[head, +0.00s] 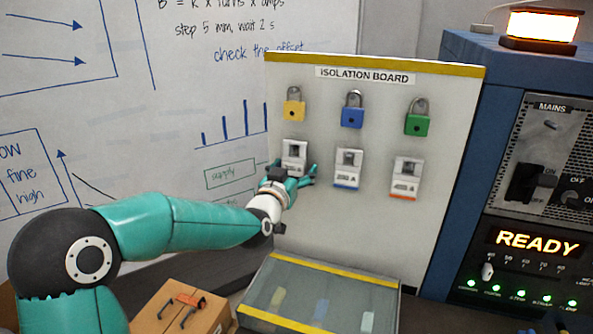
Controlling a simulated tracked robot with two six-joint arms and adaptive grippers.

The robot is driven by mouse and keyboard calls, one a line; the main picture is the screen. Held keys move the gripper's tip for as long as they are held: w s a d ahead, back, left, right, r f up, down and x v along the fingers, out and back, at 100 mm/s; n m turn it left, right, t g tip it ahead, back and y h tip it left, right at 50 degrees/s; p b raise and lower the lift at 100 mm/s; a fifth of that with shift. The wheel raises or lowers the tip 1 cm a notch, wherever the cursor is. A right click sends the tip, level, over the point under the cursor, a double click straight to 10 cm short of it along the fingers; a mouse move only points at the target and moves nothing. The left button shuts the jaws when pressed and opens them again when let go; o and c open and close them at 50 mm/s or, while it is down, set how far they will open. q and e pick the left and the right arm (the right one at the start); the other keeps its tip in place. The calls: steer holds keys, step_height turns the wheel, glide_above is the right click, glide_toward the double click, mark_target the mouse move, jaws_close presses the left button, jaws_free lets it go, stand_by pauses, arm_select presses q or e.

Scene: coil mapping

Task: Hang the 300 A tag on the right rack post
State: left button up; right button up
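The isolation board (330,220) stands in the middle with three white tags in a row. The middle tag (347,167) has a blue stripe and the right one (406,178) an orange stripe; their small print is blurred, so I cannot tell surely which is 300 A. The left tag (294,154) has its lower part hidden by my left gripper (314,175). That gripper's fingertips look apart, with nothing seen between them; whether it touches the tag is unclear. My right gripper and a rack post are not seen.
Yellow (293,109), blue (352,115) and green (417,123) padlocks hang above the tags. A clear-topped case (318,268) lies below the board. A cardboard box (160,302) is at lower left. A blue cabinet (470,150) with a READY display stands right.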

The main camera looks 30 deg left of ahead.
arm_select(q)
steer(key=c, duration=0.9)
steer(key=shift+r, duration=0.3)
steer(key=shift+r, duration=0.2)
steer(key=shift+s, duration=0.1)
steer(key=shift+b+v, duration=0.6)
steer(key=shift+v, duration=0.6)
steer(key=shift+r+b+v, duration=0.15)
steer(key=shift+b+v, duration=0.2)
steer(key=shift+v, duration=0.9)
steer(key=shift+r+b+v, duration=0.15)
steer(key=shift+b+v, duration=0.2)
steer(key=shift+v, duration=0.9)
